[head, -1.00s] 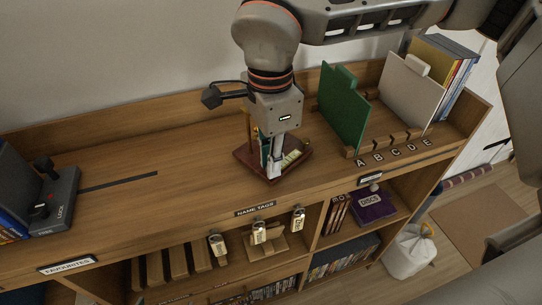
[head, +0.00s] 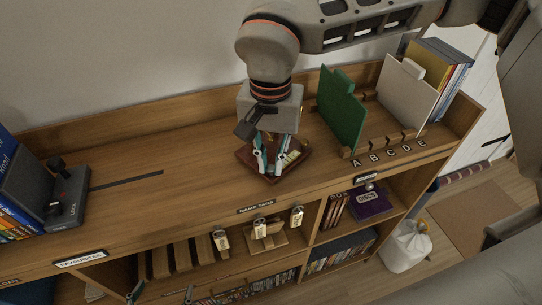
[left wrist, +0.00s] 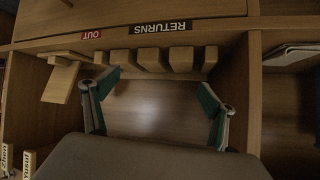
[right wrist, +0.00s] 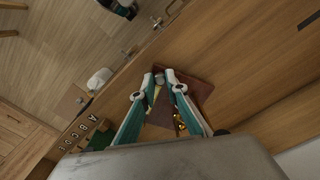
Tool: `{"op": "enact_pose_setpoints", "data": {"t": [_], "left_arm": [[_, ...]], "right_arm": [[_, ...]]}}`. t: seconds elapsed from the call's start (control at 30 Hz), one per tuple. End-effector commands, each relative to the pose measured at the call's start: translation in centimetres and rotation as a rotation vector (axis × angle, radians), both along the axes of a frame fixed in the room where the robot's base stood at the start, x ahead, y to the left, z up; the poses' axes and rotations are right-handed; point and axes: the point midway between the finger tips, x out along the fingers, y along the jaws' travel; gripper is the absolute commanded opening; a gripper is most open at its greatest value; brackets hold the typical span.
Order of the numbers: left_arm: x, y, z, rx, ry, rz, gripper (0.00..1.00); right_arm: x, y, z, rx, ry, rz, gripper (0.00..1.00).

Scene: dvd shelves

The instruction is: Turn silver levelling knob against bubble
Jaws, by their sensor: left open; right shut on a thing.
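A dark red wooden base plate (head: 270,178) rests on the shelf top and also shows in the right wrist view (right wrist: 198,90). A pale yellowish piece, perhaps the bubble vial (head: 292,157), lies at its right side; the bubble cannot be read. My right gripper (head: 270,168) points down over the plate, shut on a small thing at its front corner. In the right wrist view its fingertips (right wrist: 160,79) hide most of that thing, which appears to be the silver levelling knob. My left gripper (left wrist: 158,98) is open and empty before the lower shelf compartment.
A green divider (head: 342,112) and a white divider (head: 408,90) stand right of the plate. Brass parts (right wrist: 178,120) stand close to my right fingers.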

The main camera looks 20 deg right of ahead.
Motion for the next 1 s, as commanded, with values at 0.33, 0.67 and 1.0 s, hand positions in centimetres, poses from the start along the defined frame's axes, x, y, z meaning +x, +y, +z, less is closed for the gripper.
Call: {"op": "enact_pose_setpoints", "data": {"t": [0.33, 0.67, 1.0], "left_arm": [[0.1, 0.0, 1.6, 0.001, 0.0, 0.001, 0.85], [0.1, 0.0, 3.3, 0.0, -0.002, 0.001, 0.85], [-0.3, 1.6, 3.2, 0.023, 0.025, 0.023, 0.85]], "right_arm": [[0.0, 0.0, 0.3, 0.001, -0.003, 0.328, 0.0], [0.1, 0.0, 0.3, 0.002, -0.002, 0.641, 0.0], [0.1, 0.0, 0.2, 0.001, -0.002, 0.949, 0.0]]}}
